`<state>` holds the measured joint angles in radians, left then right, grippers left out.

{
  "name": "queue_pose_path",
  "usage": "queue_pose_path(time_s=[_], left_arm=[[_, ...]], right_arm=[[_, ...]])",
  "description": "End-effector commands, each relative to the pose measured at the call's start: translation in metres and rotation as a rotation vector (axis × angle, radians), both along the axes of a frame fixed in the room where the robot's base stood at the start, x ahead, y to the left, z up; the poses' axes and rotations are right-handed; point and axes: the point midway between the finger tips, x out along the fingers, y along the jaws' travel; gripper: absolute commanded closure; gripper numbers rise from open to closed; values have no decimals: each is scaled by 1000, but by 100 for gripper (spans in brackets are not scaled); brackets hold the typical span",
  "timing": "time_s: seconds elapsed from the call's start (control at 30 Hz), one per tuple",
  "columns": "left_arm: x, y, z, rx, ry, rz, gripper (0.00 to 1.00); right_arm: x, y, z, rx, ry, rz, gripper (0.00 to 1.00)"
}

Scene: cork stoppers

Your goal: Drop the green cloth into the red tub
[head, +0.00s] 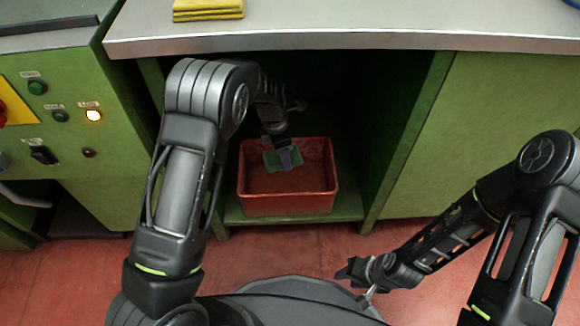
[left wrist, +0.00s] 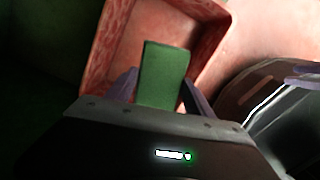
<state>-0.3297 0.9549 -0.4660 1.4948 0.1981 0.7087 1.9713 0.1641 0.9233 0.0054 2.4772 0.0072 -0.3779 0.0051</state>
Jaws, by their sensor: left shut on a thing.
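The red tub (head: 290,206) stands on the low shelf inside the open cupboard under the counter. It also shows in the left wrist view (left wrist: 104,40), behind the cloth. The green cloth (head: 271,159) is a small flat piece over the tub's opening. In the left wrist view the cloth (left wrist: 164,72) stands between the two fingers. My left gripper (head: 286,157) is shut on the cloth, above the tub's inside. My right gripper (head: 348,270) is low at the right, over the floor and away from the tub; its finger gap is not clear.
The metal counter edge (head: 330,41) runs above the cupboard opening. A yellow stack (head: 208,9) lies on the counter. A green control panel (head: 60,110) is at the left. Cupboard walls flank the tub, with the right wall (head: 410,130) some way from it. Red floor (head: 290,248) lies in front.

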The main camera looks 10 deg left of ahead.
Motion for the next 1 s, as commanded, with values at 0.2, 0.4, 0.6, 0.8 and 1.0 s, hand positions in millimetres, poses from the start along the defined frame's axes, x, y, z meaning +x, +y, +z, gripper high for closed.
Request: queue_pose_path(time_s=[0.2,0.4,0.6,0.8,1.0], left_arm=[[1,0,0,-1,0,11,78],[1,0,0,-1,0,10,78],[0,0,-5,0,0,9,78],[0,0,-25,0,0,9,78],[1,0,-48,0,0,9,78]], right_arm=[[-1,0,0,0,2,1,64],[-1,0,0,0,2,1,64],[0,0,-5,0,0,0,64],[2,0,-23,-1,-6,-3,64],[5,1,-45,-3,-15,-9,64]])
